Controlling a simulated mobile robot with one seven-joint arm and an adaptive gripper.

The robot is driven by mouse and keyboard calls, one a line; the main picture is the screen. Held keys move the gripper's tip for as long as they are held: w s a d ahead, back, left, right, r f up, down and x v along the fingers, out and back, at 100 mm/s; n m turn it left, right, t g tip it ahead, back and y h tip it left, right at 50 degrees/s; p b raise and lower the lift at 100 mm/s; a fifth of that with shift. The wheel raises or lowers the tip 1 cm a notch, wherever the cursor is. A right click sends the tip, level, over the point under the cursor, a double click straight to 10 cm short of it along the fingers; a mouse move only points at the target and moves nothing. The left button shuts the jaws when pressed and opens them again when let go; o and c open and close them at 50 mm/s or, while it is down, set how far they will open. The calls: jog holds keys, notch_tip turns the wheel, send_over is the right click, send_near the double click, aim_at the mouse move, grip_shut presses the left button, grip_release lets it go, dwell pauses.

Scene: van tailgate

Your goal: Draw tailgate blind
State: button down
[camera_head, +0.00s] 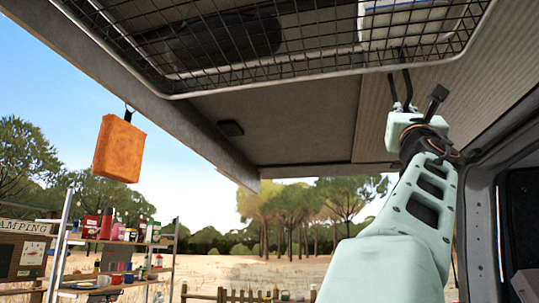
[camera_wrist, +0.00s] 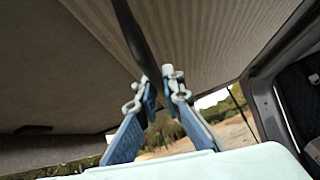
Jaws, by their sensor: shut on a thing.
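My gripper (camera_wrist: 160,85) has two blue fingers with grey tips. In the wrist view they are closed on a dark pull strap (camera_wrist: 136,38), which hangs down from above and passes between them. In the head view my gripper (camera_head: 400,103) is raised high under the roof, and its fingertips are small and dark there. A pale ribbed panel (camera_head: 455,85) slopes overhead at the right; it also fills the upper middle of the wrist view (camera_wrist: 225,38). I cannot tell whether this panel is the tailgate blind. The strap's upper end is out of the wrist view.
A wire basket rack (camera_head: 280,75) hangs overhead with items in it. An orange box-shaped thing (camera_head: 120,148) hangs at the left roof edge. The van's door frame (camera_head: 482,225) stands close on the right. Outside are loaded shelves (camera_head: 115,265) and a wooden fence (camera_head: 240,297).

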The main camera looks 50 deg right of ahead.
jog(key=shift+a+r, duration=0.15)
jog(key=c, duration=2.1)
grip_release()
jog(key=shift+f, duration=0.2)
jog(key=shift+v, duration=3.9)
jog(key=shift+r, duration=0.1)
